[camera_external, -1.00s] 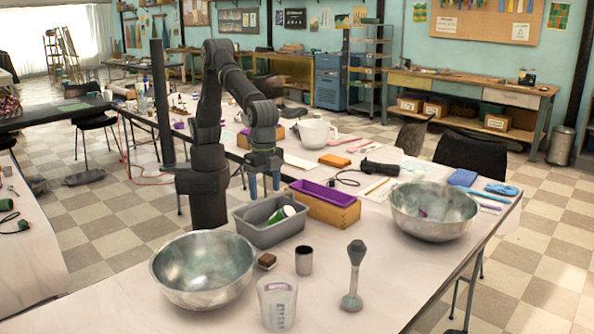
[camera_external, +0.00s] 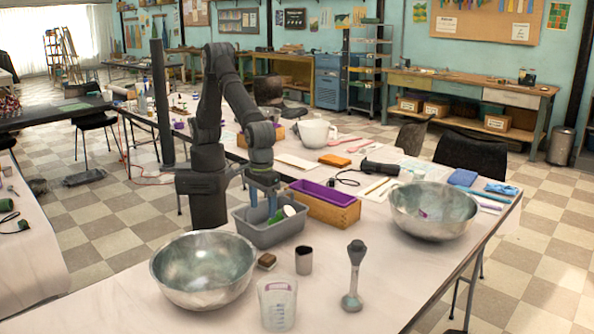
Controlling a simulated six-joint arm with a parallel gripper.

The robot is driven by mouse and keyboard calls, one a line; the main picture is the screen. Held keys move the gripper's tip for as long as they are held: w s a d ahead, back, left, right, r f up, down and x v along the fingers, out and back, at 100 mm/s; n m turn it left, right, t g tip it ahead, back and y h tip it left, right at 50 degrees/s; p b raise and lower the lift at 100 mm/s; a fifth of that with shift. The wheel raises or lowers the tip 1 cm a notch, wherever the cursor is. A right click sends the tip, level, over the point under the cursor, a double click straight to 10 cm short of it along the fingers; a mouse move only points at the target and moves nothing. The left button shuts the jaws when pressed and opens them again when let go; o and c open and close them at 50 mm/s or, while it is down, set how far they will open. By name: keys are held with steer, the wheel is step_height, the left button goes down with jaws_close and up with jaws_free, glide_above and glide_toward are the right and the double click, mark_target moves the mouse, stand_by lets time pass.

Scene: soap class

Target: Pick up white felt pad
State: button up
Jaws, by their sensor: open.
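My gripper (camera_external: 263,206) points down over the grey bin (camera_external: 262,236), with its blue-grey fingers apart and their tips at or below the rim. A small white piece (camera_external: 289,211) shows in the bin, just right of the fingers, beside a green item (camera_external: 275,217). I cannot tell whether this white piece is the felt pad, or whether the fingers touch anything. The lower inside of the bin is hidden by its front wall.
A wooden box with a purple liner (camera_external: 323,203) stands close right of the bin. Metal bowls stand at front left (camera_external: 203,270) and right (camera_external: 433,210). A metal cup (camera_external: 304,260), a brown block (camera_external: 267,261) and a clear measuring cup (camera_external: 277,303) are in front.

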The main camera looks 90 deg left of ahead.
steer(key=f+n, duration=0.1)
steer(key=n, duration=0.2)
glide_above(267, 257)
steer(key=f, duration=1.2)
steer(key=shift+s, duration=0.35)
steer(key=shift+w+d+f, duration=0.1)
steer(key=shift+w+f, duration=0.1)
steer(key=shift+f, duration=1.2)
steer(key=shift+w+f, duration=0.15)
steer(key=shift+f, duration=1.2)
steer(key=c, duration=1.1)
